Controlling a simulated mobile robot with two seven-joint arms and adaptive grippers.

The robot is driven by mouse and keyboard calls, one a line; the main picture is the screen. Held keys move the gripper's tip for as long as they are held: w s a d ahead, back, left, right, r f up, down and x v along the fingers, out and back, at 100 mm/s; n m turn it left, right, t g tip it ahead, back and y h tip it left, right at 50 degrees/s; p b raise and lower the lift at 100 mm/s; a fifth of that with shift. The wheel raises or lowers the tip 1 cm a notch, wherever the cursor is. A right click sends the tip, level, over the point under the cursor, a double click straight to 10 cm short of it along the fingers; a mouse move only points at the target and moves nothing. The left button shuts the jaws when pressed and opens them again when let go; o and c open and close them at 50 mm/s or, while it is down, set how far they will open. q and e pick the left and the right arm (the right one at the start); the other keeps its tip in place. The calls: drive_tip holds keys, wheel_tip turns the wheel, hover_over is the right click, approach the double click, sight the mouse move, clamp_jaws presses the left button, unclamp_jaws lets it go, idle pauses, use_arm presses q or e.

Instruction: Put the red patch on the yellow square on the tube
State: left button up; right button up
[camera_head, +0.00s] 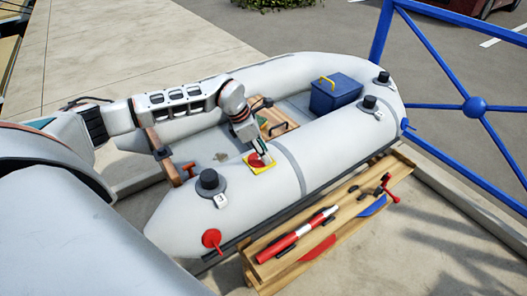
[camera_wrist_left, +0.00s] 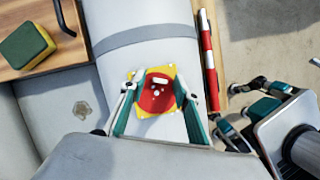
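The red patch (camera_wrist_left: 157,94) is round with small white marks. It lies over the yellow square (camera_wrist_left: 174,73) on the grey tube (camera_wrist_left: 130,18), and the square's corners show around it. In the head view the patch (camera_head: 256,160) and the square (camera_head: 262,170) are partly covered by my left gripper (camera_head: 262,157). In the left wrist view my left gripper (camera_wrist_left: 157,100) has its fingers apart, one on each side of the patch. I cannot tell whether they touch it. My right gripper (camera_wrist_left: 244,108) shows at the right of that view, fingers apart and empty.
A wooden bench (camera_head: 270,279) beside the boat holds a red-and-white tool (camera_head: 297,236). A blue box (camera_head: 335,93) and a wooden board with a sponge (camera_wrist_left: 27,46) are inside the boat. A black fitting (camera_head: 209,180) stands on the tube. A blue railing (camera_head: 430,50) is at right.

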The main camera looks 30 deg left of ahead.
sight(250, 160)
use_arm(q)
drive_tip(key=p+v, duration=0.1)
drive_tip(key=v, duration=1.1)
drive_tip(key=shift+r, duration=0.1)
